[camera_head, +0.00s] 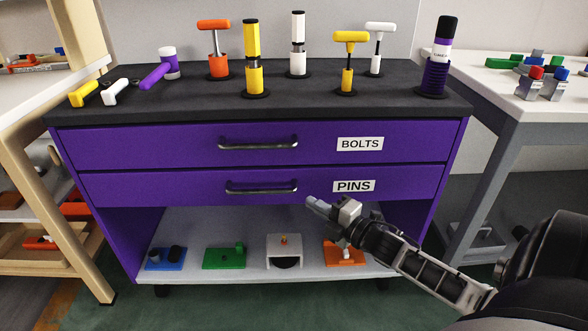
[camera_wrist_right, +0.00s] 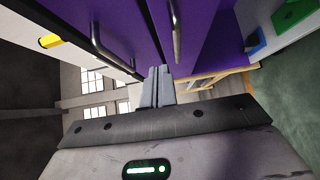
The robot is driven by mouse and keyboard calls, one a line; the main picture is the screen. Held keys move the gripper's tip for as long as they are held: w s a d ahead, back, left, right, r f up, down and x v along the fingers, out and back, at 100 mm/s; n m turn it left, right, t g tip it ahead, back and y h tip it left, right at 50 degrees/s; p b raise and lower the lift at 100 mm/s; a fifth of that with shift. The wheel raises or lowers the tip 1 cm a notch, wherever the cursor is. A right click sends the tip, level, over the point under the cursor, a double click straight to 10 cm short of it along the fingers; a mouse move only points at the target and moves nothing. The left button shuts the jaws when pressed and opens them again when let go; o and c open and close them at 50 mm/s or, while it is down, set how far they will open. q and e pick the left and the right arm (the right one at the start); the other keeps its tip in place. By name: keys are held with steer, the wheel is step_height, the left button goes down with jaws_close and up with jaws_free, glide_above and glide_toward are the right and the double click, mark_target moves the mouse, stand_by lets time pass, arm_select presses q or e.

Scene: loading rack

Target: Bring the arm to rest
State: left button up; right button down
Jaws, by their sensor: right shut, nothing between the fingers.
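My right gripper (camera_head: 318,205) is shut and empty in the head view, in front of the purple cabinet below the PINS drawer (camera_head: 270,188). Its arm comes in from the lower right. In the right wrist view the two grey fingers (camera_wrist_right: 157,88) are together with nothing between them, and the purple drawer fronts (camera_wrist_right: 118,22) with their handles lie beyond. The gripper appears apart from the handles. My left gripper is not in either view.
The BOLTS drawer (camera_head: 200,146) and the PINS drawer look closed. Several tools stand on the black top (camera_head: 310,97). The shelf (camera_head: 205,225) below holds several coloured fixtures. Tables stand at left (camera_head: 60,85) and right (camera_head: 500,98).

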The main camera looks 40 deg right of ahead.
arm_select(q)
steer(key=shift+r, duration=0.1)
arm_select(e)
steer(key=shift+s+a, duration=0.1)
arm_select(q)
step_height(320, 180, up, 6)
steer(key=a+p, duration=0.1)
steer(key=p, duration=1)
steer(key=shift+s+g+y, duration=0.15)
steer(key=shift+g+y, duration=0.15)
arm_select(e)
steer(key=s+a+r+m+g, duration=0.1)
steer(key=s+a+m+g, duration=0.1)
steer(key=s+a+m, duration=0.3)
steer(key=s+a+r+m+g, duration=0.1)
steer(key=s+a+m, duration=0.4)
steer(key=a, duration=0.8)
steer(key=s+a+r+m+g+y, duration=0.1)
steer(key=s+a+r+m+g, duration=0.1)
steer(key=s+a+m+g, duration=0.2)
steer(key=s+a+m, duration=0.1)
steer(key=a+m, duration=0.2)
steer(key=a, duration=0.2)
steer(key=shift+s, duration=0.2)
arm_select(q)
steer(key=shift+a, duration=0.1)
